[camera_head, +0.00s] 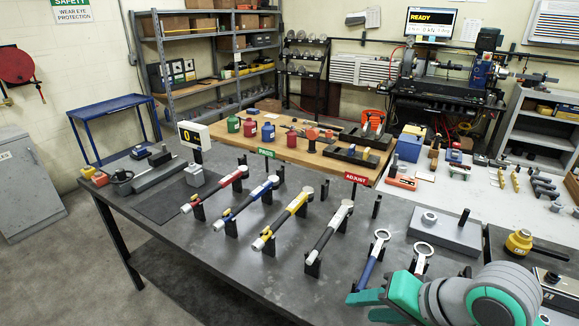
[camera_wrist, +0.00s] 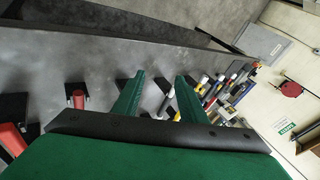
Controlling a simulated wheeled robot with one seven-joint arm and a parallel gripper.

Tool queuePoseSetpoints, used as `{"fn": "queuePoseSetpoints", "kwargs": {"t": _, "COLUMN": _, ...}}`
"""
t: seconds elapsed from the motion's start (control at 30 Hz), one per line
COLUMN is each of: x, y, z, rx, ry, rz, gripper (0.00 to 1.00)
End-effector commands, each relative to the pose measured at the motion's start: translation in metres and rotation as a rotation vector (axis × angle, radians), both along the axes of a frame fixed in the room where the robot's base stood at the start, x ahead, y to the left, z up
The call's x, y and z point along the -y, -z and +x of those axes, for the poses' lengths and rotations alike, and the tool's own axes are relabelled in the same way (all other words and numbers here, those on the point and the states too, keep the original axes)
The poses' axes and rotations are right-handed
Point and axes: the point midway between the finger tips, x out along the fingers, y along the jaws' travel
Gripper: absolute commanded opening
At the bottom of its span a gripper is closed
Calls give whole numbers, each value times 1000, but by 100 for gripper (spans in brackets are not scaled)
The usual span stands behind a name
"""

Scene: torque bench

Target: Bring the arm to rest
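My gripper (camera_head: 372,305) is at the lower right in the head view, over the front right part of the dark bench (camera_head: 290,292). Its two green fingers point left and stand apart with nothing between them. In the wrist view the open fingers (camera_wrist: 160,92) reach up over the grey bench top. My grey arm with a green ring fills the lower right corner of the head view. Two ring-ended wrenches (camera_head: 370,262) and (camera_head: 421,257) stand close behind the gripper. I cannot tell how much gap lies between them and the fingers.
Several torque wrenches, including a red one (camera_head: 217,190) and a yellow one (camera_head: 285,222), rest in black holders left of my gripper. A green sign (camera_head: 266,153) and a red ADJUST sign (camera_head: 356,179) stand behind them. A grey block (camera_head: 444,231) lies farther back.

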Motion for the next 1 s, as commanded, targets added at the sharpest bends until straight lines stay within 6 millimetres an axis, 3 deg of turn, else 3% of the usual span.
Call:
{"fn": "queuePoseSetpoints", "kwargs": {"t": 0.2, "x": -57, "y": -12, "z": 52, "rx": 245, "ry": -21, "rz": 177, "gripper": 38}}
{"fn": "queuePoseSetpoints", "kwargs": {"t": 0.5, "x": -110, "y": -26, "z": 99, "rx": 524, "ry": 41, "rz": 377, "gripper": 38}}
{"fn": "queuePoseSetpoints", "kwargs": {"t": 0.77, "x": -136, "y": -16, "z": 118, "rx": 694, "ry": 168, "rz": 492, "gripper": 38}}
{"fn": "queuePoseSetpoints", "kwargs": {"t": 1.0, "x": -150, "y": 16, "z": 118, "rx": 789, "ry": 318, "rz": 524, "gripper": 38}}
